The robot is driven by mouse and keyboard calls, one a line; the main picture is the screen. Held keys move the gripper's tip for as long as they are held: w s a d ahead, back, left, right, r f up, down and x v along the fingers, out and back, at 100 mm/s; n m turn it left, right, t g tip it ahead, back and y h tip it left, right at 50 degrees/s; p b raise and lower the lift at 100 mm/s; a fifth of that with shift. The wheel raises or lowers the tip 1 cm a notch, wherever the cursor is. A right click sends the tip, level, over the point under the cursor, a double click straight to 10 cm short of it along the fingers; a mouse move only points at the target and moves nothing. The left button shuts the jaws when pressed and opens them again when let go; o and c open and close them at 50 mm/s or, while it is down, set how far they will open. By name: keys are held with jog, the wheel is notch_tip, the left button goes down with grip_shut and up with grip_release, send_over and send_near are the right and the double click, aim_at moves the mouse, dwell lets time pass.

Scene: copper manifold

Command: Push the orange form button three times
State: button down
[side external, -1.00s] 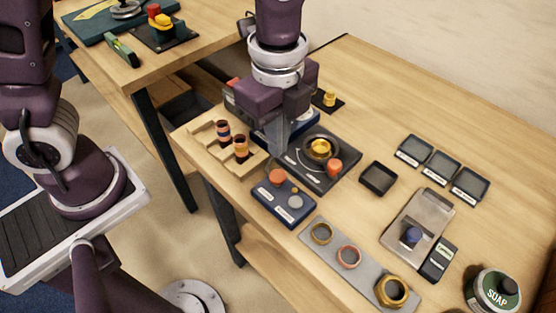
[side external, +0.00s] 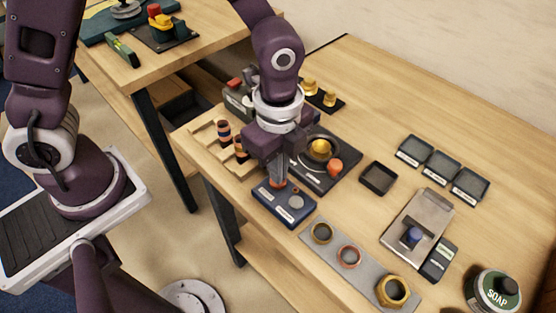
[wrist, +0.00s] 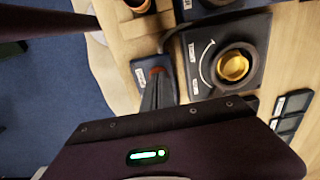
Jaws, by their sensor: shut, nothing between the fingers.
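The blue button box (side external: 268,204) sits near the front edge of the table, with a round grey button (side external: 296,202) on its right side. The orange button is on the box's left side, mostly hidden behind my fingers in the side view. In the wrist view a sliver of the orange button (wrist: 156,70) shows just beyond my fingertips. My gripper (side external: 279,184) is shut and empty, pointing down right over the orange button. I cannot tell whether the tips touch it or how far it is pressed.
A wooden rack (side external: 203,138) stands left. A grey strip with rings (side external: 334,249) lies right.

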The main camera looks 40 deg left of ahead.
jog(key=shift+s+f, duration=0.1)
jog(key=shift+f, duration=0.1)
notch_tip(320, 180, up, 14)
dwell(0.4)
jog(key=shift+r, duration=0.2)
notch_tip(320, 180, down, 12)
jog(key=shift+f, duration=0.15)
dwell(1.0)
jog(key=shift+f, duration=0.1)
